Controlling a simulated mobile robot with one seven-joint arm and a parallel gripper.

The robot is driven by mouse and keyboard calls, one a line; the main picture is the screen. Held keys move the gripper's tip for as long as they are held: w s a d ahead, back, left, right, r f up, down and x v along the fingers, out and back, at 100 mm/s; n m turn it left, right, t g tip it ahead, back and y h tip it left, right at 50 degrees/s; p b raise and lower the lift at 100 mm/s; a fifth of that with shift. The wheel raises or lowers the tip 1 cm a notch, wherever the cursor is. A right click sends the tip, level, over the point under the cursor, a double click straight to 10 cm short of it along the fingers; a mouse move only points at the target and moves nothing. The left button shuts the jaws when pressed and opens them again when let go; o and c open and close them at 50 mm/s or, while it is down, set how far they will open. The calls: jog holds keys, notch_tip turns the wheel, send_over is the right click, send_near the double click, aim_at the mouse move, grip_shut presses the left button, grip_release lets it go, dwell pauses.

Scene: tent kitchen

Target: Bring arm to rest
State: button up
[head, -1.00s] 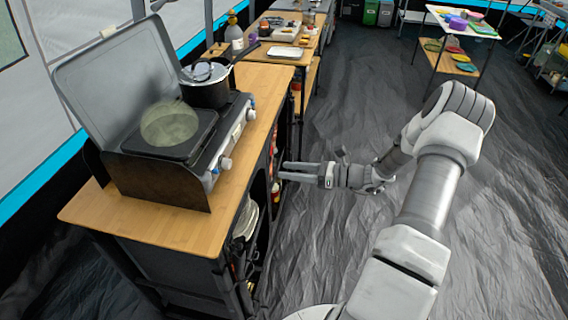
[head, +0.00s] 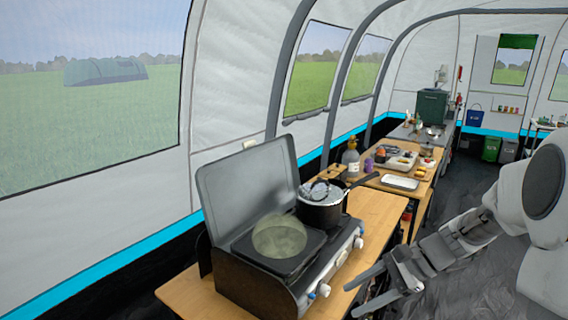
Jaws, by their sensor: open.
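My gripper (head: 376,290) is in the lower middle of the head view, its two fingers apart and pointing left, with nothing between them. It is at the right edge of the wooden counter (head: 190,293), beside the camp stove (head: 262,290). My arm comes in from the right edge, folded, with its large pale joint close to the camera. The fingers cover part of the counter's edge. I cannot tell whether they touch it.
Farther back are a bottle (head: 350,158) and a white tray (head: 400,182). Open dark floor (head: 478,188) lies to the right.

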jog(key=s+a+r+n+h, duration=0.4)
jog(key=s+r+n+h, duration=0.2)
jog(key=s+r+n, duration=0.35)
jog(key=s+d+n+t+h, duration=0.2)
jog(key=s+n+t+h, duration=0.1)
jog(key=s, duration=0.6)
jog(key=shift+s+d+r+n+t, duration=0.25)
jog(key=shift+s+r+n+t, duration=0.25)
jog(key=shift+n, duration=0.65)
jog(key=shift+w+d+f, duration=0.15)
